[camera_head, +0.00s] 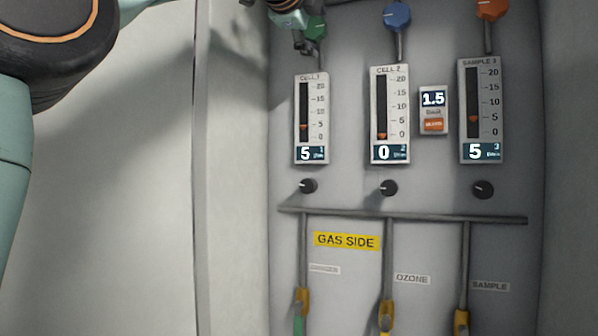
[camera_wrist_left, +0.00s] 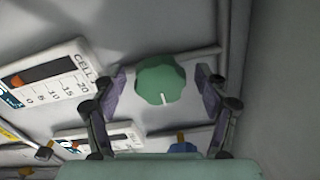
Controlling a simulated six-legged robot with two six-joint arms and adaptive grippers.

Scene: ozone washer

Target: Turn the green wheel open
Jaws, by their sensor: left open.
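The green wheel (camera_wrist_left: 163,72) is a lobed knob with a white mark on its rim. In the left wrist view it shows between the two fingers of my left gripper (camera_wrist_left: 161,88), with a gap on each side. The fingers are open and not closed on it. In the head view the green wheel (camera_head: 316,29) is at the top, above the CELL 1 gauge (camera_head: 311,118), partly covered by my left gripper (camera_head: 303,38). The gauge reads 5. My right gripper is not in view.
A blue wheel (camera_head: 397,16) sits above the CELL 2 gauge (camera_head: 390,115), which reads 0. An orange wheel (camera_head: 491,9) is above the SAMPLE gauge (camera_head: 481,110). A small 1.5 display (camera_head: 433,100) stands between them. Black knobs and a horizontal pipe (camera_head: 420,215) are below.

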